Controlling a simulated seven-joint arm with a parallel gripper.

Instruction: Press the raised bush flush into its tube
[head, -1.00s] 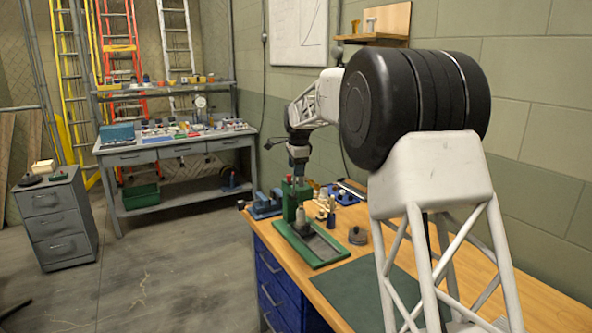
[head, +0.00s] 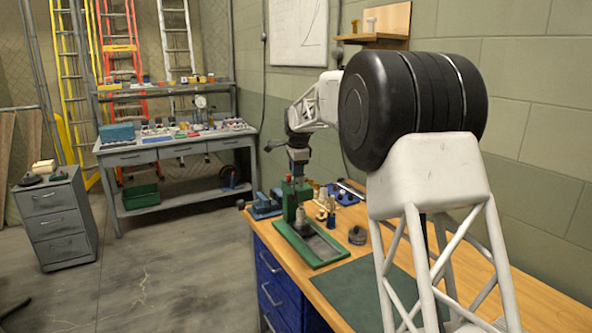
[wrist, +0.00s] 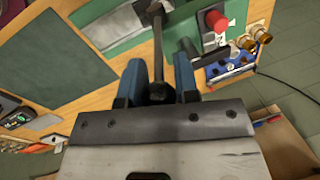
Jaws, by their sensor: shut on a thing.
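In the wrist view my gripper (wrist: 160,76) has its blue fingers on either side of a dark ball knob (wrist: 158,93) at the end of a metal rod (wrist: 157,48). It is shut on this lever. The rod runs away toward a green base. In the head view my gripper (head: 298,168) is small, at the top of the green press (head: 291,192). A grey cylindrical part (head: 301,217) stands upright at the press, above its green-rimmed base (head: 330,262). I cannot make out the raised bush or how far it stands out of its tube.
Brass-coloured parts (head: 331,204) stand on the wooden bench right of the press, with a dark round part (head: 357,236) nearer. A green mat (head: 372,289) lies in front. A blue fixture (head: 264,206) stands left. The wrist view shows a red-topped part (wrist: 215,21).

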